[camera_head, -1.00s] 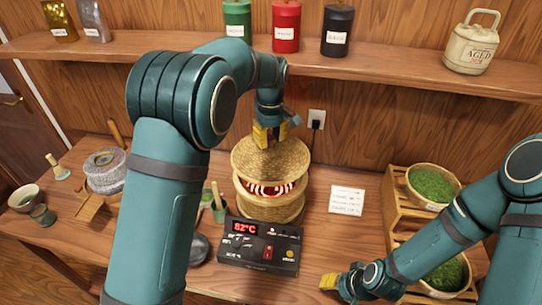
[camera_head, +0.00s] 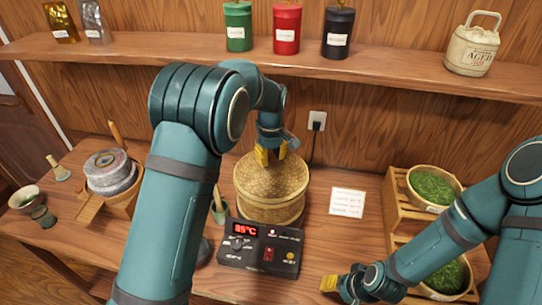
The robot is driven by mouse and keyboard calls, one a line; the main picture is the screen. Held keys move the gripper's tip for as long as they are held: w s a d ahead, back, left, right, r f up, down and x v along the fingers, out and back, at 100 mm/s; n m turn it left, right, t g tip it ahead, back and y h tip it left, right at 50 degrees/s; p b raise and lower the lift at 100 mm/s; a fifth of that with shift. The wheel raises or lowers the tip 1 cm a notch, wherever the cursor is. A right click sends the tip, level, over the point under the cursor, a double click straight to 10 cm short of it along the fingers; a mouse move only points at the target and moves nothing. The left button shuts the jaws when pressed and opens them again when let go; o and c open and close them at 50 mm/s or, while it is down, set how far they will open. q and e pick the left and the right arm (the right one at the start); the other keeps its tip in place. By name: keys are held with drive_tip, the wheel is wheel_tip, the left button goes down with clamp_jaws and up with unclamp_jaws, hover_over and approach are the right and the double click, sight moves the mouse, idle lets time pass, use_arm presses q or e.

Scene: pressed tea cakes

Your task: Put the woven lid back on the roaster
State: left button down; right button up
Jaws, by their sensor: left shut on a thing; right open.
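The woven lid (camera_head: 275,172) is a round tan disc resting level on top of the woven roaster (camera_head: 270,211), with no gap visible between them. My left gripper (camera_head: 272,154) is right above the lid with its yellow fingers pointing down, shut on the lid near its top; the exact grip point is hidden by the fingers. My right gripper (camera_head: 340,284) is open and empty, low over the front of the table, to the right of the control box.
The control box (camera_head: 261,247) with a red 85°C display stands in front of the roaster. A white card (camera_head: 347,202) and a wooden rack (camera_head: 396,205) with bowls of green leaves are to the right. A stone mill (camera_head: 110,174) is at left. A shelf (camera_head: 330,68) with canisters runs behind.

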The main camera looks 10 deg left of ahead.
sight(271, 156)
use_arm(q)
drive_tip(key=shift+f, duration=0.3)
use_arm(e)
drive_tip(key=shift+f, duration=0.1)
use_arm(q)
drive_tip(key=c, duration=0.7)
unclamp_jaws()
drive_tip(key=shift+r, duration=0.1)
drive_tip(key=shift+r, duration=0.25)
use_arm(e)
drive_tip(key=shift+r, duration=0.2)
use_arm(q)
wheel_tip(271, 156, up, 12)
drive_tip(key=shift+r, duration=0.25)
use_arm(e)
drive_tip(key=shift+s, duration=0.1)
